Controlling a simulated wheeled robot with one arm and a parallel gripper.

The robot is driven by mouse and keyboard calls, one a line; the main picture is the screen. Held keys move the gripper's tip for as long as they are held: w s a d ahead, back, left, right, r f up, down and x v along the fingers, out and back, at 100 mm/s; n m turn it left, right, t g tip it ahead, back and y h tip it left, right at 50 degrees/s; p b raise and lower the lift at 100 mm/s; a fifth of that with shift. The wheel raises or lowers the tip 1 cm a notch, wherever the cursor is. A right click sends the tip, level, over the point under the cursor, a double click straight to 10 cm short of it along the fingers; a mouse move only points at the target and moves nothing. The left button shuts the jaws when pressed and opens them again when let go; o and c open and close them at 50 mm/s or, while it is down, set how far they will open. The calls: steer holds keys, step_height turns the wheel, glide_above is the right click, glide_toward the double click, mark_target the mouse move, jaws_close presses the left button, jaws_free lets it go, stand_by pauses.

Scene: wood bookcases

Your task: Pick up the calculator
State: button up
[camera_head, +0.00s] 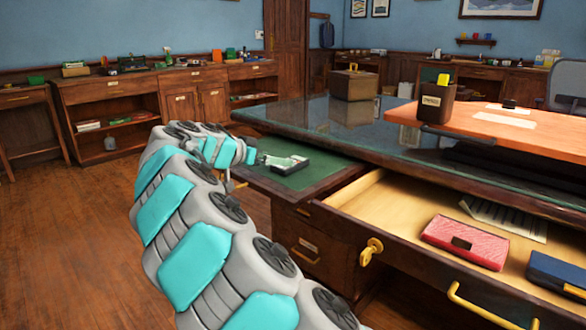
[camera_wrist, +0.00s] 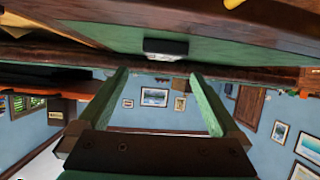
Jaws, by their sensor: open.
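The calculator (camera_head: 290,165) appears as a small dark-edged device with a pale top, lying on the green-topped pull-out board (camera_head: 318,178) of the desk. In the wrist view, which looks upside down, the calculator (camera_wrist: 165,48) shows as a dark block with a light strip against the green surface. My gripper (camera_head: 260,158) is just left of the calculator in the head view. In the wrist view my gripper (camera_wrist: 157,72) is open, its two green fingers spread wide with nothing between them. The calculator sits ahead of the fingertips, and I see no contact.
An open drawer (camera_head: 385,205) below holds a red case (camera_head: 467,242), a blue case (camera_head: 560,274) and paper. Floor at left is clear.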

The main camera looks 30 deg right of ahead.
steer(key=shift+w+f, duration=0.1)
steer(key=shift+w, duration=0.4)
steer(key=shift+w+d+f, duration=0.15)
steer(key=shift+w+d, duration=0.05)
steer(key=shift+d, duration=0.05)
steer(key=x, duration=0.5)
steer(key=p+x, duration=0.1)
steer(key=x, duration=0.1)
steer(key=shift+s+d, duration=0.25)
steer(key=shift+d, duration=0.05)
steer(key=shift+c, duration=0.4)
steer(key=c, duration=1.3)
steer(key=shift+o, duration=0.2)
